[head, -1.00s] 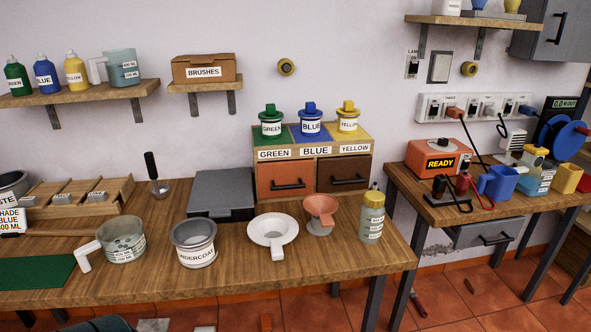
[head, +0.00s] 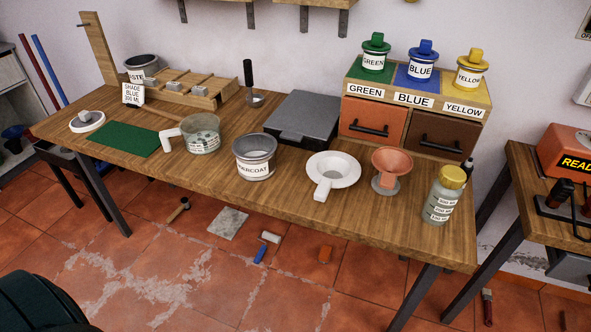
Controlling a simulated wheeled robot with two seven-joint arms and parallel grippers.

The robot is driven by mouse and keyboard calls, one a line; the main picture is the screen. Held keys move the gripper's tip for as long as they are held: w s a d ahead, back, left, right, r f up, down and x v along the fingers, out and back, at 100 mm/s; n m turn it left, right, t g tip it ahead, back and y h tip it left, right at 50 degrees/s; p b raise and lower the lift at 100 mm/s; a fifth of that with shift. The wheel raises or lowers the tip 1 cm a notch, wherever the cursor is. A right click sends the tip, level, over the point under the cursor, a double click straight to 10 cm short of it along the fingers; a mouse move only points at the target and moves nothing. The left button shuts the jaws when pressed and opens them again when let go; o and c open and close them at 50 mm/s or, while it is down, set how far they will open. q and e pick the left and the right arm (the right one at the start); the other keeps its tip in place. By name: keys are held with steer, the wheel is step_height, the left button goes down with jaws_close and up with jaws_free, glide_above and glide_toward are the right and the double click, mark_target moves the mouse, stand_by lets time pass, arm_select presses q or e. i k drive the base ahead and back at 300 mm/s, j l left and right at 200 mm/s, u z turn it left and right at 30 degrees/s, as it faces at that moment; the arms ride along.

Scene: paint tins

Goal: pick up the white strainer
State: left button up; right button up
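The white strainer (head: 333,171) sits on the wooden workbench (head: 300,216) near its front edge. It is a round white dish with a wide rim, and its short handle points toward the front edge. It stands between the grey undercoat tin (head: 254,157) on its left and an orange funnel-shaped strainer (head: 391,167) on its right. Nothing covers it. Neither of my grippers shows in the head view.
A clear measuring jug (head: 201,136) and a green mat (head: 117,140) lie further left. A yellow-capped bottle (head: 443,197) stands at the right front corner. A grey flat box (head: 303,117) is behind. Several items lie on the tiled floor. Bare bench top runs along the front.

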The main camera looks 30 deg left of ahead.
mark_target(329, 169)
steer(key=i+l+u, duration=0.15)
steer(key=l+u, duration=0.25)
steer(key=l, duration=0.2)
steer(key=i+l+u, duration=0.1)
steer(key=l+u, duration=0.3)
steer(key=l, duration=0.25)
